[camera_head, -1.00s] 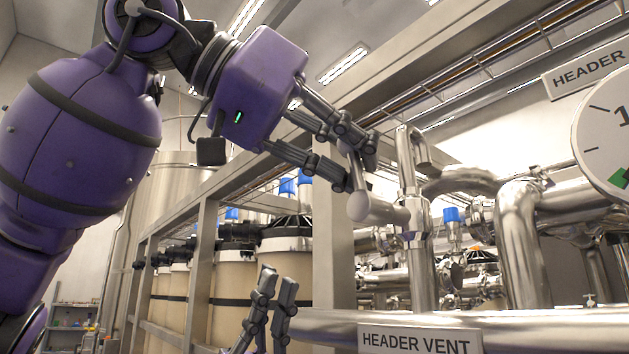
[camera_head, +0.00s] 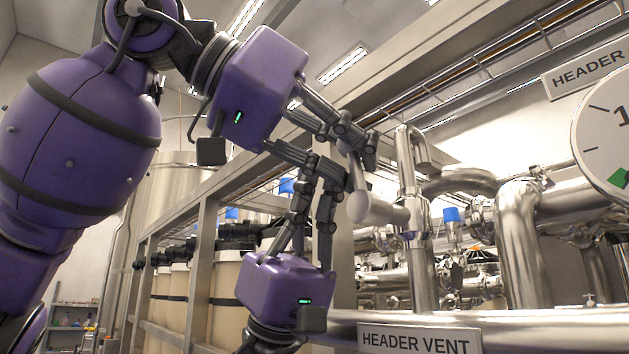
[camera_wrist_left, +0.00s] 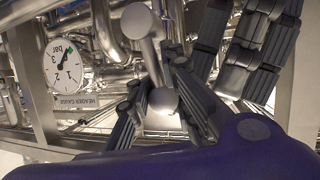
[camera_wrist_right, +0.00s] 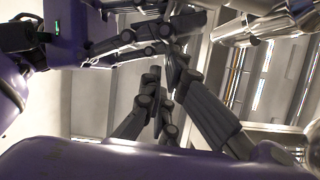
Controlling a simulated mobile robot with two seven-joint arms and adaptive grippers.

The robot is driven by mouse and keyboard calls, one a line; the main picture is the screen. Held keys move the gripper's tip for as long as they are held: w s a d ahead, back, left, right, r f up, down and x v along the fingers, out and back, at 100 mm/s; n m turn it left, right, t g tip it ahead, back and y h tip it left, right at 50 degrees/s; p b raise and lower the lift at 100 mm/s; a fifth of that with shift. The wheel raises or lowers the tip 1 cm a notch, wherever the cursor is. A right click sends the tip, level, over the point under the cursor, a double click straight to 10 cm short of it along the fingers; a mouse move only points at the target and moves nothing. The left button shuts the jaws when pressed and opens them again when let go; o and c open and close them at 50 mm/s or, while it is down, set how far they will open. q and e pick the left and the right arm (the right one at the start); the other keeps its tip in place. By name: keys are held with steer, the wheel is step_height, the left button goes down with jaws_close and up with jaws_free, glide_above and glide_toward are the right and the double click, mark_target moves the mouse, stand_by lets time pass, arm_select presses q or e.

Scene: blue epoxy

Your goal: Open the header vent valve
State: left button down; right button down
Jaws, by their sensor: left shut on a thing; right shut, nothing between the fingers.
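The header vent valve has a grey lever handle with a rounded end (camera_head: 358,206), joined to a steel stub (camera_head: 387,212) on a vertical pipe. My left gripper (camera_head: 362,160) is shut on the lever, coming in from the upper left. The left wrist view shows the lever (camera_wrist_left: 150,50) between the left fingers. My right gripper (camera_head: 318,165) is raised just left of the lever, fingers pointing up, shut and empty, close to the left fingers. Its fingers also show in the right wrist view (camera_wrist_right: 172,100). The "HEADER VENT" label (camera_head: 420,340) is on a horizontal pipe below.
A round pressure gauge (camera_head: 608,140) and its "HEADER" sign (camera_head: 588,74) are at the right. Large steel pipes (camera_head: 520,245) fill the right side. A steel frame post (camera_head: 342,270) and tan vessels (camera_head: 228,278) stand behind my grippers.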

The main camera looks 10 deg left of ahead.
arm_select(q)
steer(key=shift+s+f, duration=0.15)
steer(key=shift+s, duration=0.1)
